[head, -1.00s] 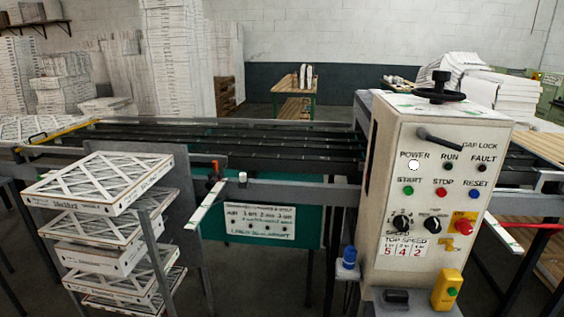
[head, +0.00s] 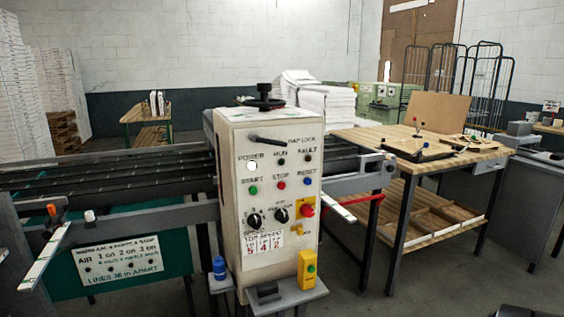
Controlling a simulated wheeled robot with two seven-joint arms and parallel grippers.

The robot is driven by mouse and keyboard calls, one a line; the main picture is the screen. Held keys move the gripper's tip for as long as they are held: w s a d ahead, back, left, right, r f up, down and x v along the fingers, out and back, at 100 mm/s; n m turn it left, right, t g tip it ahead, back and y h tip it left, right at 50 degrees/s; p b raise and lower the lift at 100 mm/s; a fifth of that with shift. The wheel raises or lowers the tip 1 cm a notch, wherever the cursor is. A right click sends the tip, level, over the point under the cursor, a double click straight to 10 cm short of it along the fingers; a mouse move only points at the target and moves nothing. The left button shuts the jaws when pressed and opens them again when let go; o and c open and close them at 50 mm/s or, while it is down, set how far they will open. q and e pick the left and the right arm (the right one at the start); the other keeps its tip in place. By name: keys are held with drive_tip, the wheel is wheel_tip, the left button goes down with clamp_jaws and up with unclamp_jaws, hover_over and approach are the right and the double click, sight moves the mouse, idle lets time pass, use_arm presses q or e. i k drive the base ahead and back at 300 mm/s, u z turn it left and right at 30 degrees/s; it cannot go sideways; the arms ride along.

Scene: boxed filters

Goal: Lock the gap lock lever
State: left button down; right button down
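The gap lock lever (head: 268,141) is a black handle near the top of the cream control box (head: 271,200), beside the printed GAP LOCK label. It lies nearly level, tilting slightly down to the right. A black handwheel (head: 262,101) sits on top of the box. Lit white power lamp, coloured buttons and black knobs are on the front face below the lever. Neither of my grippers shows in the head view.
A conveyor (head: 110,180) runs left from the box. A blue-capped item (head: 219,267) and a yellow button box (head: 307,270) are at its foot. A wooden workbench (head: 415,146) stands at right. Open floor (head: 350,285) lies in front, right of the box.

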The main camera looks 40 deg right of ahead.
sight(255, 139)
drive_tip(key=k, duration=0.3)
drive_tip(key=z, duration=1.1)
drive_tip(key=i, duration=0.9)
drive_tip(key=u, duration=0.05)
